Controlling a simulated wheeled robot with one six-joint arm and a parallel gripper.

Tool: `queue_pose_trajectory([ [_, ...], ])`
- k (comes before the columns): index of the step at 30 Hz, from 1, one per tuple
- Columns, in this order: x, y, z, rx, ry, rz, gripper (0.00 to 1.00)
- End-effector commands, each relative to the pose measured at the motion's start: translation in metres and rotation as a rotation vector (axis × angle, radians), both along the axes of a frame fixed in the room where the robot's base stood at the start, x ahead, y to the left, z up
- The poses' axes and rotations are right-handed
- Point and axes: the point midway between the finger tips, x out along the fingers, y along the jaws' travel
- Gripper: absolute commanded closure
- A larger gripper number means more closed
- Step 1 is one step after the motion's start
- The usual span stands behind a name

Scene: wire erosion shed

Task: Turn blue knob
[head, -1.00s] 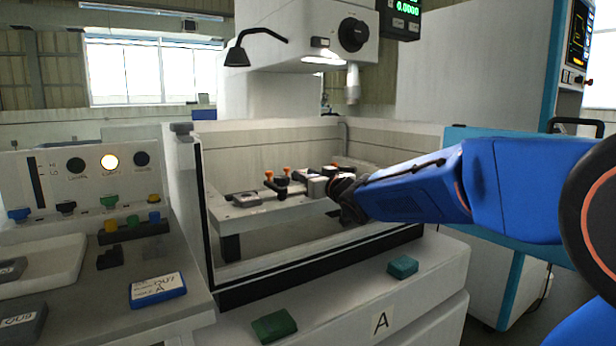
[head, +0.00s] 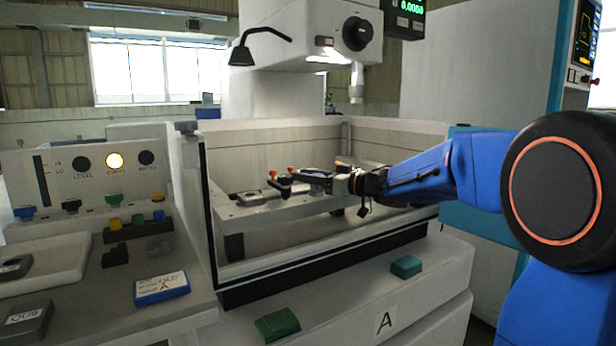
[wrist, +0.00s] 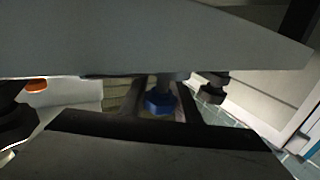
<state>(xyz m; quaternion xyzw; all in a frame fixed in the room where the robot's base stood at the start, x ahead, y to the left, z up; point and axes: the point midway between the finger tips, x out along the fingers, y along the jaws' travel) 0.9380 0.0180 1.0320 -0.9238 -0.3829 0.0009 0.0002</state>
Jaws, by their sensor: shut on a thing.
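The blue knob (wrist: 160,102) shows in the middle of the wrist view, on a grey stem below a broad grey surface. My gripper (wrist: 165,104) has its dark fingers on either side of the knob and is shut on it. In the head view my gripper (head: 348,184) reaches into the open machine tank from the right, at the fixture on the work table (head: 240,215). The knob cannot be made out clearly there.
Orange knobs (head: 290,170) stand on the fixture left of my gripper. A black knob (wrist: 212,85) is close beside the blue one. The tank's front wall (head: 330,262) lies below my arm. A control panel (head: 100,175) with coloured knobs stands at the left.

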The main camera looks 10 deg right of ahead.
Motion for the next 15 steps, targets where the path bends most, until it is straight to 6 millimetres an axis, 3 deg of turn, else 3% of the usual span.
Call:
queue_pose_trajectory([
  [15, -0.0075, 0.0058, 0.0002, 0.001, -0.001, 0.283, 0.93],
])
